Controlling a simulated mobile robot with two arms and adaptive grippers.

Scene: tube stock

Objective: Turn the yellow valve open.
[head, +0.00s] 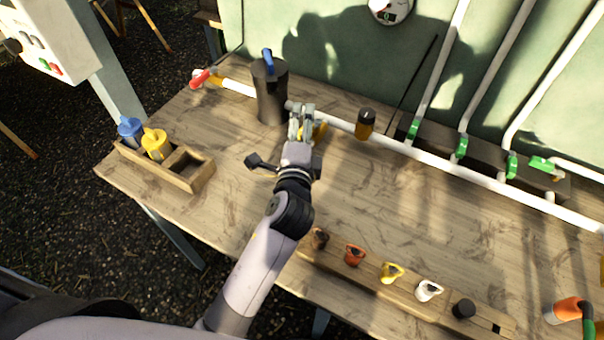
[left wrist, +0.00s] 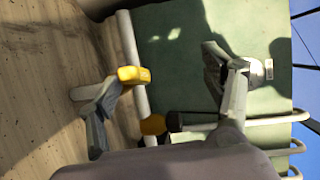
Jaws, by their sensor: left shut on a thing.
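The yellow valve (head: 320,131) is on the white pipe (head: 341,124) along the back of the wooden table. Only part of its yellow handle shows beside my left gripper (head: 303,116). In the left wrist view the yellow handle (left wrist: 134,74) lies across the pipe, against one finger. The exact contact of the far finger is hard to tell. My right gripper is not in view.
A dark canister (head: 270,92) stands close left of my gripper. An amber jar with a dark cap (head: 366,124) stands to its right. Several green-handled valves (head: 461,146) are further right. A wooden caddy (head: 190,178) holds blue and yellow bottles. A rack with several small items (head: 480,322) lies in front.

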